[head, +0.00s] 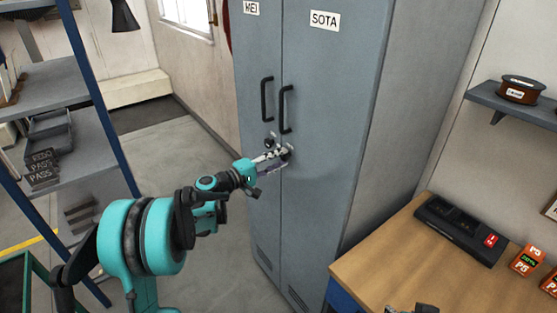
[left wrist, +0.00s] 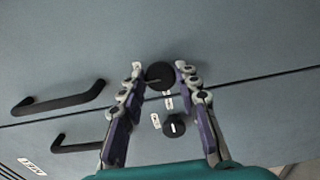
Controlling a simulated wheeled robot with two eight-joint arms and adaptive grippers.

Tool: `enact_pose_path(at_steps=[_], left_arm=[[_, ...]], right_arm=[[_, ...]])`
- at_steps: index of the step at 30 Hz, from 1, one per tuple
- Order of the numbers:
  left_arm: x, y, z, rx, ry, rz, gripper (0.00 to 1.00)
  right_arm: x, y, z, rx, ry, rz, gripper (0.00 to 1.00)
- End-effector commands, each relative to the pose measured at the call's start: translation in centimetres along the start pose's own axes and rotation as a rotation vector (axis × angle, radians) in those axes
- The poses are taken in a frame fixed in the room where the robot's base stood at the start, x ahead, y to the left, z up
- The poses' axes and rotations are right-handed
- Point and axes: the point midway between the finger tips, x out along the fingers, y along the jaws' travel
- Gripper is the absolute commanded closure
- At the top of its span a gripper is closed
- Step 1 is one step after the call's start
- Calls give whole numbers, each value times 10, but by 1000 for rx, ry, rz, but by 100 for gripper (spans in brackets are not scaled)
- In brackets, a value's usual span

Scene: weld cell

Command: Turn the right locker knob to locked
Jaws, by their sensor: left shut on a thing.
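The grey two-door locker (head: 335,130) stands ahead, with doors labelled MEI and SOTA. The right locker knob, round and black, is on the SOTA door; it shows in the left wrist view (left wrist: 159,75) between my fingertips. My left gripper (head: 281,153) is shut on this knob, with one finger on each side. The left door's knob (left wrist: 173,128) sits close by, between the fingers but untouched. Only a dark sliver, apparently my right gripper (head: 412,309), shows at the bottom edge.
Black vertical handles (head: 285,109) stand out from the doors just above the knobs. A wooden bench (head: 400,275) with a black charger (head: 460,229) stands right of the locker. A shelf rack (head: 65,90) is at the left. Floor between rack and locker is clear.

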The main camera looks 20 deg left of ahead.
Motion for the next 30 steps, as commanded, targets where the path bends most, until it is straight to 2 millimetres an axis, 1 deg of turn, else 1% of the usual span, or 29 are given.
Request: enact_pose_path(at_steps=[4, 5, 6, 15, 19, 23, 30], left_arm=[[0, -1, 1, 1, -1, -2, 97], [0, -1, 1, 1, -1, -2, 60], [0, -1, 1, 1, -1, -1, 50], [0, 0, 0, 0, 0, -1, 49], [-10, 0, 0, 0, 2, -1, 49], [-34, 0, -1, 0, 4, -1, 49], [-86, 0, -1, 0, 4, -1, 49]], right_arm=[[0, 0, 0, 0, 0, 0, 60], [0, 0, 0, 0, 0, 0, 60], [0, 0, 0, 0, 0, 0, 60], [0, 0, 0, 0, 0, 0, 60], [0, 0, 0, 0, 0, 0, 60], [0, 0, 0, 0, 0, 0, 60], [0, 0, 0, 0, 0, 0, 60]])
